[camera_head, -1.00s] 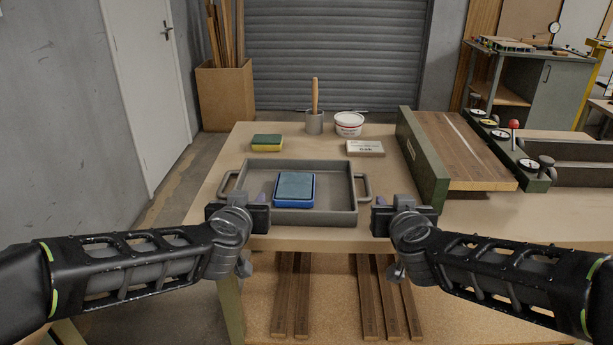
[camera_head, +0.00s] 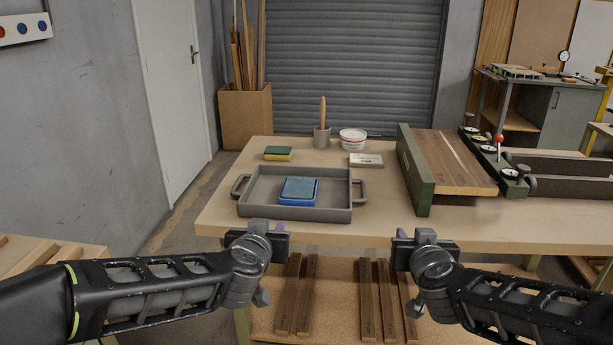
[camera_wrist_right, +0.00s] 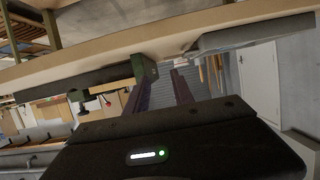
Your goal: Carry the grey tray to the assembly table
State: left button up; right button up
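The grey tray (camera_head: 345,215) rests flat on the wooden table, with a loop handle at each end. A blue box with a grey-blue top (camera_head: 299,190) sits inside it. My left gripper (camera_head: 283,231) is in front of the tray's near wall, apart from it; whether its fingers are open is hidden. My right gripper (camera_head: 398,236) is in front and to the right of the tray, clear of the right handle. In the right wrist view its two fingers (camera_wrist_right: 160,90) stand apart with nothing between them. That view also shows the tray (camera_wrist_right: 255,35) at upper right.
Another surface with wood strips (camera_head: 40,258) shows at lower left.

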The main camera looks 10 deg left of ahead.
jog(key=shift+s, duration=0.1)
jog(key=v, duration=1.1)
jog(key=shift+s+r, duration=0.15)
jog(key=shift+s, duration=0.25)
